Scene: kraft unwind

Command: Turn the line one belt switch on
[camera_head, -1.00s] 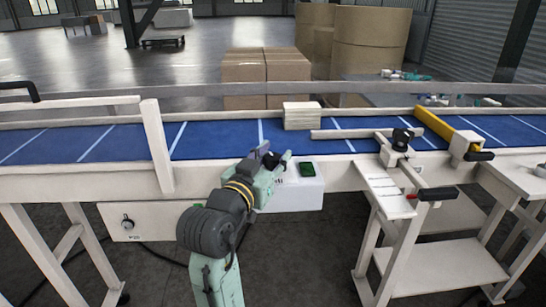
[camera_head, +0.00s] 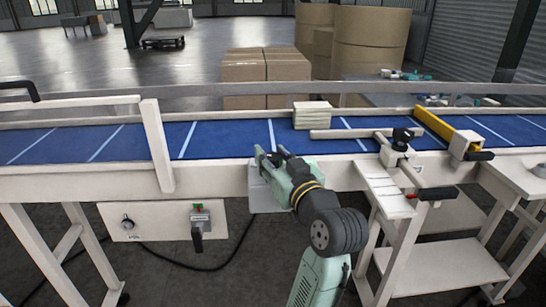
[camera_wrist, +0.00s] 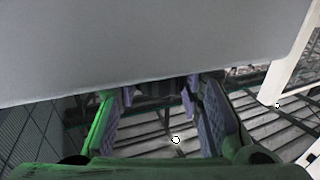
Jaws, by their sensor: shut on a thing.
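A control panel (camera_head: 155,222) hangs under the near side of the conveyor in the head view. It has a round knob (camera_head: 127,223) and a switch with a dark handle (camera_head: 197,228) hanging down; its label is too small to read. My gripper (camera_head: 270,158) is right of the panel, at a pale box (camera_head: 262,197) on the conveyor frame. In the wrist view, a grey face (camera_wrist: 150,45), seemingly the box, fills the top. My gripper's fingers (camera_wrist: 158,105) reach up to its lower edge; the grip itself is hard to see.
The blue belt (camera_head: 225,138) carries a pale stack (camera_head: 308,114). A guard post (camera_head: 157,145) stands at the left. A bracket with a red-and-black handle (camera_head: 430,194) sticks out at the right. A cable (camera_head: 215,262) hangs below the panel.

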